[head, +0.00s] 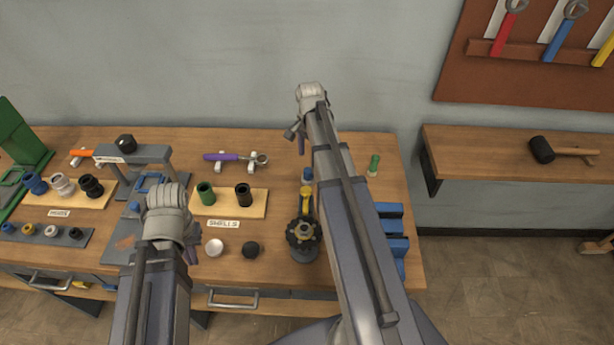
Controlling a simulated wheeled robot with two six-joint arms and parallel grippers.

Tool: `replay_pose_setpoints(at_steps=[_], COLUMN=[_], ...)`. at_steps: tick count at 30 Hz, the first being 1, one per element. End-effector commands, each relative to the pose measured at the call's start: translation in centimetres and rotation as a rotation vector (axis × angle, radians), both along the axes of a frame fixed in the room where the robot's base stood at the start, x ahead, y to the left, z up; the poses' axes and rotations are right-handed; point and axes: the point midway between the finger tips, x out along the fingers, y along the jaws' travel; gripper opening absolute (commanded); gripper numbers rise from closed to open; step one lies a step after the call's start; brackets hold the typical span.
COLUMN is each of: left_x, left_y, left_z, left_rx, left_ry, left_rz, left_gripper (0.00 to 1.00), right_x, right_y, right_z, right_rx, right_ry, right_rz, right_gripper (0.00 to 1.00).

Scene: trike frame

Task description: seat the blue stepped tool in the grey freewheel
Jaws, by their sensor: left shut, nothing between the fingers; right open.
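A blue stepped piece (35,183) stands at the left end of a wooden board, beside a white and a black one; it looks like the blue stepped tool. A dark toothed wheel (303,233) sits on a round grey base near the bench front; I cannot tell whether this is the grey freewheel. My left gripper (192,242) is shut and empty over the bench, left of the white ball. My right gripper (296,138) is open and empty near the bench's back edge, well above and behind the wheel. My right forearm hides part of the bench.
A grey stand (134,153) rises left of centre. The shells board (225,205) holds a green and a black piece. A white ball (214,248) and a black ball (251,249) lie in front. A blue rack (393,232) stands right of my forearm.

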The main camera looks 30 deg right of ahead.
Motion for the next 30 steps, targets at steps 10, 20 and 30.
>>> replay_pose_setpoints(at_steps=[10, 20, 30], left_x=[0.0, 0.0, 0.0], left_y=[0.0, 0.0, 0.0], left_z=[-2.4, -3.1, -7.0], left_rx=[0.0, 0.0, 0.0], left_ry=[0.0, 0.0, 0.0], left_rz=[0.001, 0.001, 0.001], left_gripper=[0.0, 0.0, 0.0], right_x=[0.0, 0.0, 0.1], right_y=[0.0, 0.1, 0.4], right_z=[-2.4, -3.1, -7.0], right_rx=[0.0, 0.0, 0.0], right_ry=[0.0, 0.0, 0.0], right_rz=[0.0, 0.001, 0.0], right_gripper=[0.76, 0.76, 0.76])
